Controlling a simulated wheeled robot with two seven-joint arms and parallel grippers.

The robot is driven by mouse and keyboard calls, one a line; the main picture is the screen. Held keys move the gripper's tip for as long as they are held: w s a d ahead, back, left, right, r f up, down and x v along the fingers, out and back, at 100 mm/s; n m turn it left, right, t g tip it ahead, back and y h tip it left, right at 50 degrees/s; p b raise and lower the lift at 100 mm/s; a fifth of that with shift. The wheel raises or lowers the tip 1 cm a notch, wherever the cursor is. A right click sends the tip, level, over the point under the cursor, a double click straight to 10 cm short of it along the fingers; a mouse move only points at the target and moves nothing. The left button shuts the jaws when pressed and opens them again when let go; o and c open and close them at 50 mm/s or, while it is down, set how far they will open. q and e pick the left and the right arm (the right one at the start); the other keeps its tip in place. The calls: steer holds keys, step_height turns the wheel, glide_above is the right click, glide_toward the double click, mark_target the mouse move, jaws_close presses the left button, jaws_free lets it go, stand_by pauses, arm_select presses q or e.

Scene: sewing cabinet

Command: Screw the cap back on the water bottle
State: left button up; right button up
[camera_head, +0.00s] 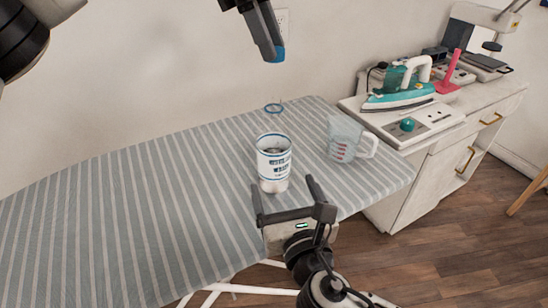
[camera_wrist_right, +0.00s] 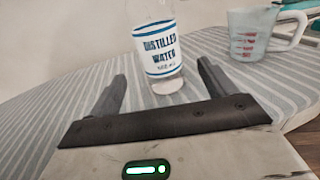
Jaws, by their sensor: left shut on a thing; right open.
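The water bottle (camera_head: 273,168) stands upright on the striped ironing board, with a blue-and-white "distilled water" label. Its upper part is clear and hard to see; a thin blue ring (camera_head: 273,107) shows above the label, seemingly at its neck. The label also shows in the right wrist view (camera_wrist_right: 158,50). My left gripper (camera_head: 268,42) is shut on a blue cap (camera_head: 278,55), high above the bottle and apart from it. My right gripper (camera_head: 285,191) is open at the board's near edge. In the right wrist view its fingers (camera_wrist_right: 162,75) point at the bottle's lower part, apparently not touching.
A clear measuring cup (camera_head: 345,135) with red marks stands right of the bottle. The striped ironing board (camera_head: 130,220) is bare to the left. A white cabinet (camera_head: 440,150) at right holds a teal iron (camera_head: 400,88) and a sewing machine. The wall is behind.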

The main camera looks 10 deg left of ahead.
steer(key=x, duration=0.8)
steer(key=c, duration=1.5)
arm_select(q)
glide_above(280, 112)
steer(key=w+a, duration=0.1)
steer(key=a, duration=0.1)
steer(key=shift+f, duration=2.5)
arm_select(e)
steer(key=shift+o, duration=0.2)
arm_select(q)
steer(key=shift+f, duration=0.1)
steer(key=shift+f, duration=0.75)
steer(key=shift+f, duration=0.6)
